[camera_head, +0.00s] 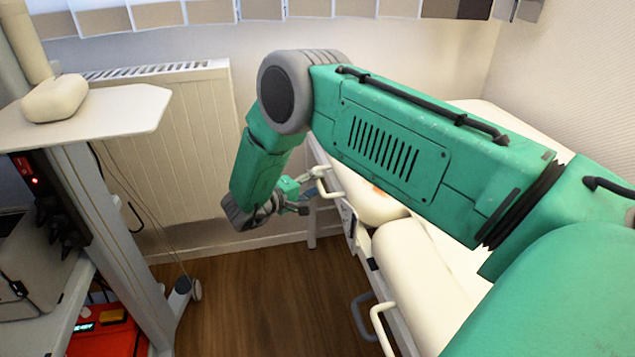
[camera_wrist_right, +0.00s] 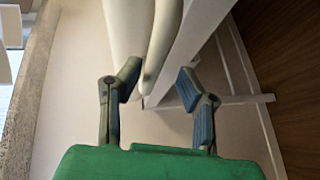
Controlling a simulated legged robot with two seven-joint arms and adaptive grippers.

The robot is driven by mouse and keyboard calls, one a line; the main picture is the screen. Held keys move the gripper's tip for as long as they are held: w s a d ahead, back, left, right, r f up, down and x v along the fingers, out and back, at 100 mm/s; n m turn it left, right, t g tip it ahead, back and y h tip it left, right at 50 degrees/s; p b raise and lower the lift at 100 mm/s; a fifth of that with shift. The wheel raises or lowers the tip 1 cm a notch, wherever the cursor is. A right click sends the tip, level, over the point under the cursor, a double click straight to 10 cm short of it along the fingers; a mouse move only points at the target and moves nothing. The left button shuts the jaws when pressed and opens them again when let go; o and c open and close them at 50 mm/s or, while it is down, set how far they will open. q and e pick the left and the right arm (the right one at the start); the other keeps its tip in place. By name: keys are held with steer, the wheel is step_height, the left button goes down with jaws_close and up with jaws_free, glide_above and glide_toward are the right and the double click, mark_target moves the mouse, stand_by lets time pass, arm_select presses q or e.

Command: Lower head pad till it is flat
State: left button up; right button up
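A white padded bed runs along the right wall, largely hidden behind my right arm. Its far pad (camera_head: 376,208), apparently the head pad, shows below the arm; its tilt cannot be told. A nearer pad (camera_head: 425,275) lies in front of it. A pale looped handle (camera_head: 330,184) sticks out at the far side of the bed. My right gripper (camera_head: 304,197) is beside this handle. In the right wrist view, its two fingers (camera_wrist_right: 158,82) are apart, with the end of a pale bar (camera_wrist_right: 164,45) at the gap between them; contact is unclear. My left gripper is out of view.
More handles (camera_head: 378,325) stick out from the bed's near side. A radiator (camera_head: 170,150) is on the back wall. A wheeled stand with a white shelf (camera_head: 120,112) and a red box (camera_head: 105,338) is at left. Wooden floor (camera_head: 265,295) between is clear.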

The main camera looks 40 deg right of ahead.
steer(key=a+r, duration=0.2)
steer(key=a, duration=0.9)
steer(key=shift+a+r, duration=0.15)
steer(key=shift+a, duration=0.25)
steer(key=shift+s, duration=0.1)
steer(key=shift+a, duration=0.15)
steer(key=shift+a, duration=0.1)
